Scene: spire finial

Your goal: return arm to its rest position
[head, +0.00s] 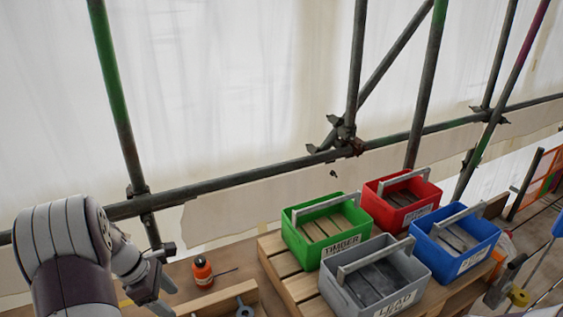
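My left arm (62,250) comes in from the lower left, bent at a large grey and white joint. My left gripper (160,294) points down and to the right at the end of it, near the lower edge of the view. It is seen at a slant and small, so I cannot tell how far apart its fingers are or whether anything is between them. It is left of an orange bottle. My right gripper is not clearly seen in this view.
An orange bottle (202,271) stands just right of my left gripper. Green (317,263), red (370,206), blue (480,262) and grey (338,294) crates stand on a wooden pallet (271,247). Scaffold poles (245,183) cross behind. Tools lie at the far right.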

